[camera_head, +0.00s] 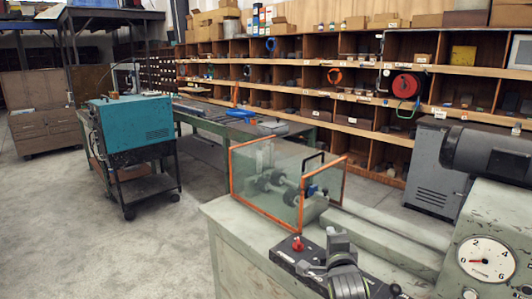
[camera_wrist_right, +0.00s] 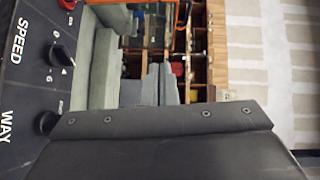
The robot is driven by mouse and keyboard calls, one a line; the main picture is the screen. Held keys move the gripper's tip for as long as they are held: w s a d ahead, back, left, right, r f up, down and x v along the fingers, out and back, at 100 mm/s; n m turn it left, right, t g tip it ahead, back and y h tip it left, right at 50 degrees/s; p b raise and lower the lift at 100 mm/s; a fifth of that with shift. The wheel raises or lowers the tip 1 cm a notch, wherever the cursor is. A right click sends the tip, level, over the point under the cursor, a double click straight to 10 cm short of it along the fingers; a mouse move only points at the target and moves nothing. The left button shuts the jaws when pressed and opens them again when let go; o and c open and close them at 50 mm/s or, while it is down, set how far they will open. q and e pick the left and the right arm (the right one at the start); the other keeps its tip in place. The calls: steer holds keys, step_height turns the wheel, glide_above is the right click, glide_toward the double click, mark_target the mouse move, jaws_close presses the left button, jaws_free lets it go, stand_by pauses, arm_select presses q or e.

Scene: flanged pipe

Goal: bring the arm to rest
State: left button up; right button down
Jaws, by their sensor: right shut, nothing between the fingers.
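My right gripper (camera_head: 338,243) is low in the middle right of the head view, over a black control panel (camera_head: 290,255) with a red knob. Its fingers are shut and empty. In the right wrist view a broad dark plate of my wrist (camera_wrist_right: 160,122) fills the lower part, and the fingertips cannot be made out there. A clear guard box with orange edges (camera_head: 232,172) stands on the machine beyond the gripper. Dark round parts (camera_head: 290,195), possibly flanges of a pipe, show through its walls. My left gripper is out of view.
A grey machine with a white dial (camera_head: 486,260) and a dark motor (camera_head: 490,155) stands close at the right. A teal box (camera_head: 130,122) sits on a cart at the left. Shelves (camera_head: 340,95) line the back. Concrete floor at the left is clear.

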steer(key=s+d+f+n+g+h, duration=0.1)
steer(key=s+d+f+n+g, duration=0.3)
steer(key=s+f, duration=0.55)
steer(key=s+d+f+n+g, duration=0.3)
steer(key=s+d+f, duration=0.45)
steer(key=s, duration=0.25)
steer(key=s+d+f+n+g, duration=0.1)
steer(key=s+f+n+g, duration=0.3)
steer(key=s, duration=0.9)
steer(key=s+d+n+g, duration=0.1)
steer(key=s+n+g, duration=0.35)
steer(key=s, duration=0.95)
step_height(320, 180, down, 24)
steer(key=w+d+f+n, duration=0.1)
steer(key=n, duration=0.1)
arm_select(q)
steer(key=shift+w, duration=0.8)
arm_select(e)
steer(key=s+a+f+y, duration=0.1)
steer(key=s+f, duration=1.4)
steer(key=f, duration=0.1)
